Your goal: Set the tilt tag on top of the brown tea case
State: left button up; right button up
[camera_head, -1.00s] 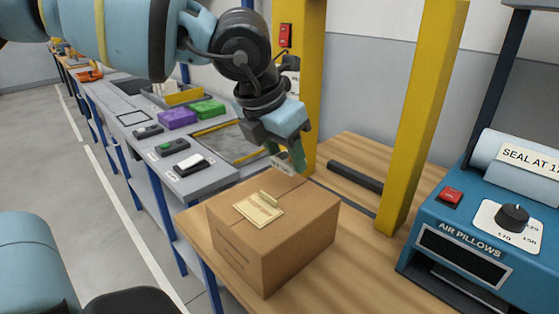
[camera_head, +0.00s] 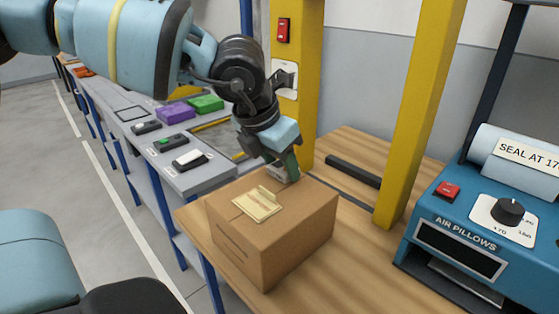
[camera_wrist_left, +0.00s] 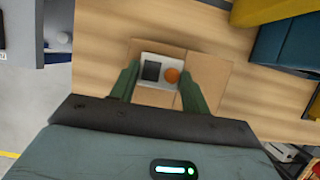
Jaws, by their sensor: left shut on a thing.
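The brown tea case (camera_head: 240,252) is a closed cardboard box on the wooden table, with a cream label piece (camera_head: 257,204) on its top. It also shows below the fingers in the left wrist view (camera_wrist_left: 200,68). My left gripper (camera_head: 288,166) is over the far part of the case top. It is shut on the tilt tag (camera_wrist_left: 161,72), a small white plate with a dark square and an orange disc, seen between the green fingers in the left wrist view. In the head view the tag is mostly hidden by the fingers; I cannot tell whether it touches the case. My right gripper is not in view.
Yellow posts (camera_head: 412,110) stand behind the case, with a dark bar (camera_head: 354,172) on the table between them. A blue air pillow machine (camera_head: 470,232) is at right. A grey bench (camera_head: 190,180) with several coloured blocks is at left.

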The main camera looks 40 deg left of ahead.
pick_arm(q)
jog(key=o, duration=0.9)
jog(key=shift+o, duration=0.2)
jog(key=shift+r+p, duration=0.35)
jog(key=v, duration=1.1)
jog(key=shift+s+r, duration=0.15)
jog(key=shift+r, duration=0.1)
